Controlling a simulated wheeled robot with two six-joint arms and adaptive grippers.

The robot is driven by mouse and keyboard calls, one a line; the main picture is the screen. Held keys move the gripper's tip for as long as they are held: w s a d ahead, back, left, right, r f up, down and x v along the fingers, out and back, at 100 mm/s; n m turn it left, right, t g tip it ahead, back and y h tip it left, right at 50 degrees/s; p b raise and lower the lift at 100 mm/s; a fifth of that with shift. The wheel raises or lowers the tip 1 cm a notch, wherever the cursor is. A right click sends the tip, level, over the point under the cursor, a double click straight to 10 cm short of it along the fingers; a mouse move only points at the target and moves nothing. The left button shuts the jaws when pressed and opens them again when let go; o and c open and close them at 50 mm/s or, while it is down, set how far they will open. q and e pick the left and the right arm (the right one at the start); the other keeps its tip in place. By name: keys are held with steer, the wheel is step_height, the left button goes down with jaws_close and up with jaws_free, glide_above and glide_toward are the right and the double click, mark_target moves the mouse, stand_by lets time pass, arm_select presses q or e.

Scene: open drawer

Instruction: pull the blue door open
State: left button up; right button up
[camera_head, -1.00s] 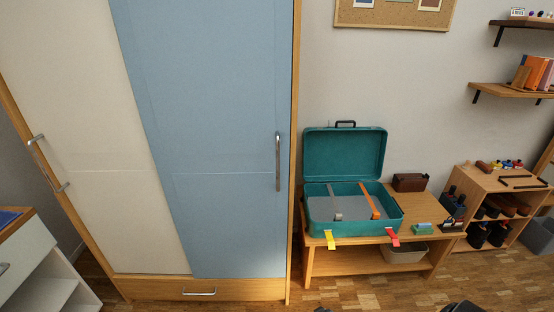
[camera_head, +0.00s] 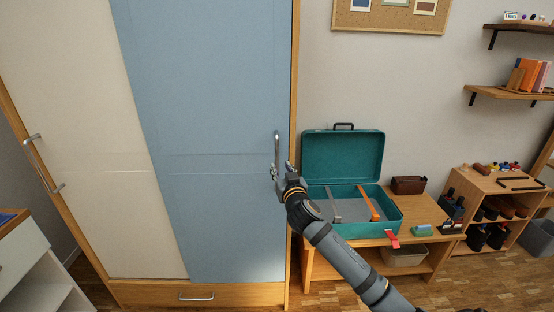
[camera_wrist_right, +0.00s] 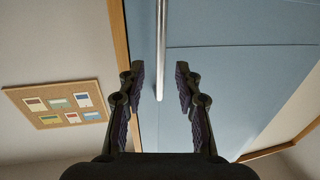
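My right gripper (camera_head: 280,172) is at the lower end of the handle in the head view. In the right wrist view the gripper (camera_wrist_right: 160,85) is open, and the handle (camera_wrist_right: 160,45) runs between the lines of its two fingers, apart from both. The lower end of the handle is partly hidden by the gripper in the head view. My left gripper is not in view.
An open teal suitcase (camera_head: 343,158) stands on a low wooden table (camera_head: 430,220) just right of the wardrobe, beside my right arm. A wooden shelf unit (camera_head: 470,185) is further right. A drawer (camera_head: 240,294) is below the door.

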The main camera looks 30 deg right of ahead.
mark_target(277, 161)
steer(key=p+x, duration=0.1)
steer(key=x, duration=0.5)
steer(key=shift+w, duration=0.3)
jaws_close()
steer(key=shift+f, duration=0.1)
